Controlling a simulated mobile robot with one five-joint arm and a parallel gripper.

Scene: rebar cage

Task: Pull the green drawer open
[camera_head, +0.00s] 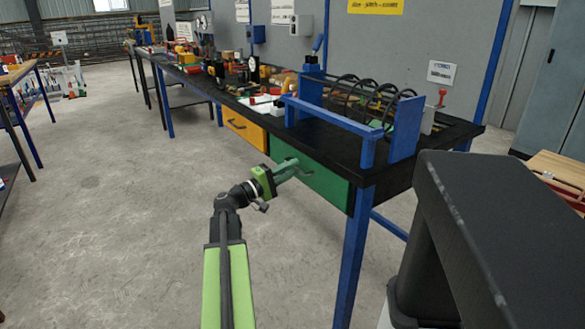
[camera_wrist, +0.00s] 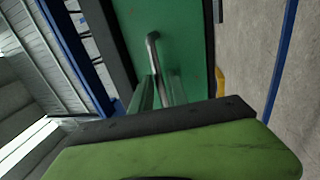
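The green drawer (camera_head: 322,187) is under the black tabletop at the near end of the workbench, its front about in line with the bench edge. Its green face fills the upper middle of the wrist view (camera_wrist: 186,35). The drawer's grey bar handle (camera_wrist: 152,50) runs down between my gripper's two green fingers in the wrist view. My gripper (camera_head: 296,168) is at the drawer front in the head view, with its fingertips at the handle. The lower part of the handle is partly hidden by the fingers. I cannot tell whether they press on it.
An orange-yellow drawer (camera_head: 245,131) is to the left of the green one. A blue rebar cage jig (camera_head: 337,113) stands on the bench above. A blue bench leg (camera_head: 353,255) is to the right of my gripper. Open concrete floor (camera_head: 120,200) lies to the left.

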